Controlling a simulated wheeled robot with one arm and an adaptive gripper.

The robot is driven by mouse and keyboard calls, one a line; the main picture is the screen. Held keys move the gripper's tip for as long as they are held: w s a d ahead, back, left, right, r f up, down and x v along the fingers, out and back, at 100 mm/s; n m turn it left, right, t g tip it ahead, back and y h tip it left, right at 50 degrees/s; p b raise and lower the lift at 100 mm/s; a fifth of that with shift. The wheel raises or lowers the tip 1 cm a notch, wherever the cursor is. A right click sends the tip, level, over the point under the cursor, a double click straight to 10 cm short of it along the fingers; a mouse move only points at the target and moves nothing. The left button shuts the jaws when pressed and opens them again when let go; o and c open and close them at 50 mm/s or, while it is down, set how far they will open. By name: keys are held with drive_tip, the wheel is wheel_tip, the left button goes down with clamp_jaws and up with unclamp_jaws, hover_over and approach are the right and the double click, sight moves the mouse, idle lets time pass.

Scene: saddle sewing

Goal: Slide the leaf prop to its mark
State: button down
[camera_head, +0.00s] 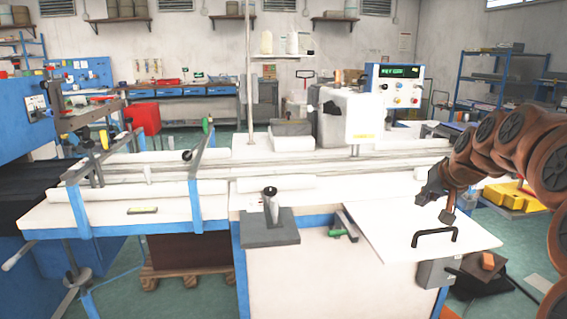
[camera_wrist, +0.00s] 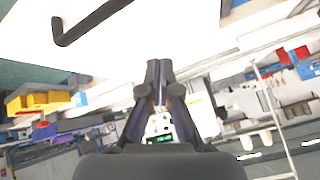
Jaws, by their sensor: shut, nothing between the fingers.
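A white table leaf (camera_head: 400,215) sticks out at the right end of the sewing bench. A black bail-shaped handle (camera_head: 434,234) stands at its front edge; it also shows in the wrist view (camera_wrist: 95,20) at the upper left. A dark bar with a green grip (camera_head: 345,226) lies at the leaf's left side; I cannot tell whether this or the black handle belongs to the leaf prop. No mark can be made out. My gripper (camera_head: 436,206) is above the leaf, behind and above the handle and apart from it. In the wrist view its fingers (camera_wrist: 160,68) are together and empty.
A grey block with a black knob (camera_head: 270,228) stands at the bench's front. A grey box (camera_head: 438,272) hangs below the leaf's front corner. A yellow case (camera_head: 515,196) is on the right. The leaf's top is mostly clear.

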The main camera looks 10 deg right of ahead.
drive_tip(key=s+a+r+n+g+y+p, duration=0.1)
drive_tip(key=s+a+n+g+p, duration=0.1)
drive_tip(key=s+a+p, duration=0.6)
drive_tip(key=s+a+n+g+y+p, duration=0.1)
drive_tip(key=s+a+n+g, duration=0.15)
drive_tip(key=s+a, duration=0.7)
drive_tip(key=s+a+g+p, duration=0.2)
drive_tip(key=s+a+p, duration=0.2)
drive_tip(key=s, duration=0.5)
drive_tip(key=s+a+g+h+p, duration=0.1)
drive_tip(key=s+a+g+p, duration=0.2)
drive_tip(key=s, duration=0.6)
drive_tip(key=shift+s+a+n+h+p, duration=0.35)
drive_tip(key=shift+a+p, duration=0.35)
drive_tip(key=shift+p, duration=0.4)
